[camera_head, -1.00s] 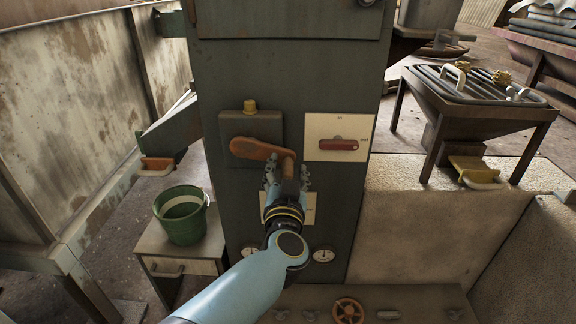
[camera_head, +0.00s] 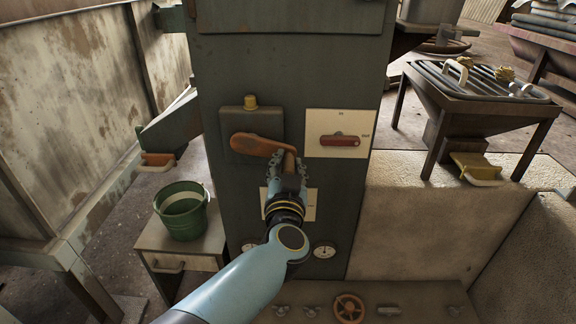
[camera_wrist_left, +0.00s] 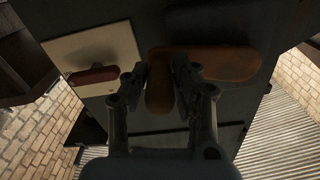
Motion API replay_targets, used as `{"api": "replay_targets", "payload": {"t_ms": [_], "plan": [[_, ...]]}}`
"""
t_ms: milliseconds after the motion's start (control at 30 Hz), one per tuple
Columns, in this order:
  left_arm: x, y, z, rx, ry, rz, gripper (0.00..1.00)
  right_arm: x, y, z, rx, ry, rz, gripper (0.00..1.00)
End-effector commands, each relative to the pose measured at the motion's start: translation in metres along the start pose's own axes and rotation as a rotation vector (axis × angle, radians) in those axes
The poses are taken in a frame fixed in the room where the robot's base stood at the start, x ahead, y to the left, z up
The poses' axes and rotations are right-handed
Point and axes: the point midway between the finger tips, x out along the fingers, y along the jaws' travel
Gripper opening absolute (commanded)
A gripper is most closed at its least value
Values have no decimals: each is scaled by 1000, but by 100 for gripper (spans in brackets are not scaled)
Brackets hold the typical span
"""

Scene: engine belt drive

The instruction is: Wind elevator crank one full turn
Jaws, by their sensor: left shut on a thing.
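The elevator crank (camera_head: 258,144) is an orange-brown, worn arm on a dark box on the front of the grey-green cabinet (camera_head: 300,80). Its arm points right, with a grip at its right end. My left gripper (camera_head: 289,168) is shut on that grip, coming from below. In the left wrist view the two fingers (camera_wrist_left: 160,85) sit on either side of the orange grip, and the crank arm (camera_wrist_left: 225,63) runs off to the right. The fingers partly hide the grip. My right gripper is in neither view.
A red switch handle (camera_head: 339,141) on a cream plate is close right of the crank. A yellow button (camera_head: 250,101) sits above it. Gauges (camera_head: 324,251) are below. A green bucket (camera_head: 182,210) stands on a small stand at left. A grated table (camera_head: 480,85) is at right.

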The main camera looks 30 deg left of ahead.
Motion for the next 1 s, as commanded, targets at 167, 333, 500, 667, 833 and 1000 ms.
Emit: {"api": "replay_targets", "payload": {"t_ms": [167, 333, 500, 667, 833, 1000], "plan": [[0, 0, 1, 16, -1, 0, 0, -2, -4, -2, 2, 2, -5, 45], [0, 0, 5, 75, -3, 2, 0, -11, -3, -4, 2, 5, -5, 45], [0, -2, 13, 188, -3, 2, 0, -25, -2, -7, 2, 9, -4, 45], [0, -6, 24, 331, -3, 3, 0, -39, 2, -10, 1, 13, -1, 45], [0, -11, 38, 493, -3, 3, 0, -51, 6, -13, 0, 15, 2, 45], [-1, -19, 50, 654, -3, 3, 0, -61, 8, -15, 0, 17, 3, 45]]}}
